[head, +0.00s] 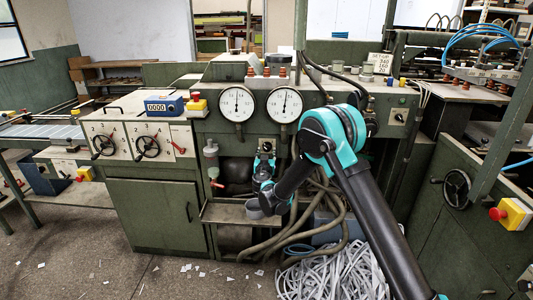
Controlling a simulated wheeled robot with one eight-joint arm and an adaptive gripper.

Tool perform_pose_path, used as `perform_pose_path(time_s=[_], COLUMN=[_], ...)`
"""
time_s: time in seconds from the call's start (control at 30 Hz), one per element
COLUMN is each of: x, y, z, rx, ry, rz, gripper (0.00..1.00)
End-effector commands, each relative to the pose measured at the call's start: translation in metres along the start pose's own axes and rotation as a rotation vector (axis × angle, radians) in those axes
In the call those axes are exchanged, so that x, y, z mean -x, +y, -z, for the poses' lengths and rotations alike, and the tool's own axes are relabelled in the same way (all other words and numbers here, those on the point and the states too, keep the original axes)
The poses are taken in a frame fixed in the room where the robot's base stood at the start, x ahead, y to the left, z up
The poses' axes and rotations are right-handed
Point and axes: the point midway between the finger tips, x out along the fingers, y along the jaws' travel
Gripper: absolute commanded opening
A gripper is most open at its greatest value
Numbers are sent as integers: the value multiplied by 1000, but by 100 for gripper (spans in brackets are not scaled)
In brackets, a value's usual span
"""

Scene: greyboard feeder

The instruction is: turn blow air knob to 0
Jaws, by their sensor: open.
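A small pale knob plate (267,145) sits on the green machine front, below and between two round white gauges. My gripper (265,161) is in front of the lower part of this plate, pointing at the machine, and hides most of the knob there. Its jaws are open; I cannot tell whether they touch or surround the knob. Another pale plate with a dark knob (397,117) is on the right of the machine front, clear of my gripper. The lettering on both plates is too small to read, so I cannot tell which is the blow air knob.
The left gauge (237,103) and right gauge (285,104) are just above my gripper. A glass-bowled regulator (211,161) stands close to its left. Thick hoses (325,205) hang to the right, over a heap of paper strips (335,272).

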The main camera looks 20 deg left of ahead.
Motion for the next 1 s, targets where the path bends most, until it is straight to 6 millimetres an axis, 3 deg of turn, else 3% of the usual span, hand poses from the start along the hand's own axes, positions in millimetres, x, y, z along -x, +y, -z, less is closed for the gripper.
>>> perform_pose_path(time_s=[0.37, 0.77, 1.0], x=[-6, -6, -5], y=[0, 0, 0], z=[0, 0, 0], rx=[0, 0, 17], ry=[0, 0, 0], rz=[0, 0, 0], gripper=[49, 0, 0])
